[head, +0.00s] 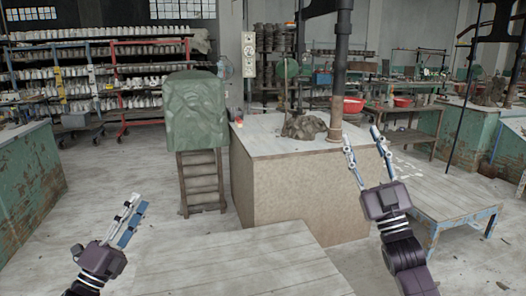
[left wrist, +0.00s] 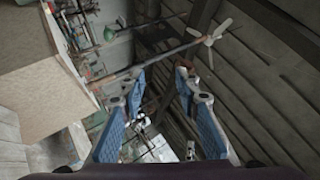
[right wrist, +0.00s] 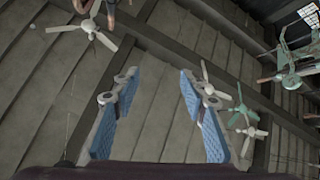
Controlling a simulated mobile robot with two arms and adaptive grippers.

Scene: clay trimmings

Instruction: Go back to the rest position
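My left gripper (head: 140,200) is at the lower left of the head view, raised, its fingers pointing up and to the right. In the left wrist view its blue-padded fingers (left wrist: 160,75) stand apart with nothing between them. My right gripper (head: 361,134) is right of centre in the head view, fingers pointing up and spread. In the right wrist view its fingers (right wrist: 160,75) are also apart and empty, with the ceiling beyond. Both grippers appear clear of the furniture, and neither holds anything.
A pale plank tabletop (head: 235,262) lies low in front. Beyond it stand a speckled block-shaped bench (head: 290,190) with a brown clay lump (head: 303,126), and a green covered rack (head: 197,108). A low wooden table (head: 440,195) is at the right. Grey floor (head: 100,175) is open at the left.

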